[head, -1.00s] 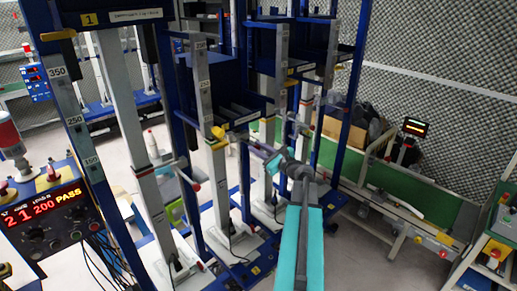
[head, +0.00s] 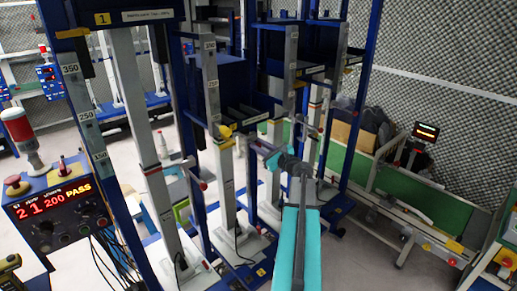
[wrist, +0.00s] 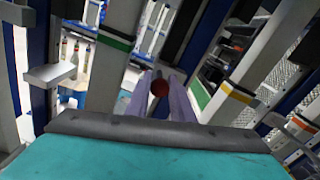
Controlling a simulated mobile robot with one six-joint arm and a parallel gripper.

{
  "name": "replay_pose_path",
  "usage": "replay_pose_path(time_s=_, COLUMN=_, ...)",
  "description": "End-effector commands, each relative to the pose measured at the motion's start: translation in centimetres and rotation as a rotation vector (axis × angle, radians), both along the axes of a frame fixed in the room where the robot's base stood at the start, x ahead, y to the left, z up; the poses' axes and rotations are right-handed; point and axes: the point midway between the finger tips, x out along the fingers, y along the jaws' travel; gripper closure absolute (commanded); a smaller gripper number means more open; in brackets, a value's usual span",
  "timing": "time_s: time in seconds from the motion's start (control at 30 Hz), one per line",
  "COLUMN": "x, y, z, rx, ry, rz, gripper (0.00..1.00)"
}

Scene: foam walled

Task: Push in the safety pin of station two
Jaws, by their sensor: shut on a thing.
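My gripper (wrist: 159,80) shows in the wrist view as two pale purple fingers. They are shut on a red ball-shaped knob (wrist: 158,88), which sits between them; I take it for the safety pin's knob. The rest of the pin is hidden behind the knob and fingers. In the head view my gripper (head: 256,145) reaches in among the upright posts, and its fingertips are too small to read. Which frame is station two I cannot read.
Station one's plate (head: 103,18) is at the upper left. Another red knob (head: 203,186) is on a bar nearer the left post. A control panel (head: 60,205) reads 21 200 PASS. A green conveyor (head: 415,195) is at the right. Posts stand close on both sides of my gripper.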

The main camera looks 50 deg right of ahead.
Motion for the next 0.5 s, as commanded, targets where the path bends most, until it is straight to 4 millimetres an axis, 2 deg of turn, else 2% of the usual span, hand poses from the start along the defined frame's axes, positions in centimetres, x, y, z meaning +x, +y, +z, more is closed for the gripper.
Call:
replay_pose_path(time_s=0.27, x=-0.05, y=-0.45, z=0.35, rx=0.000, ry=-0.006, rz=-0.002, gripper=1.00)
replay_pose_path(time_s=0.3, x=-0.08, y=-0.51, z=0.37, rx=-0.001, ry=-0.006, rz=-0.002, gripper=0.72)
replay_pose_path(time_s=0.4, x=-0.24, y=-0.65, z=0.32, rx=-0.001, ry=-0.005, rz=-0.004, gripper=0.60)
replay_pose_path(time_s=0.5, x=-0.38, y=-0.75, z=0.27, rx=-0.001, ry=-0.004, rz=-0.006, gripper=0.60)
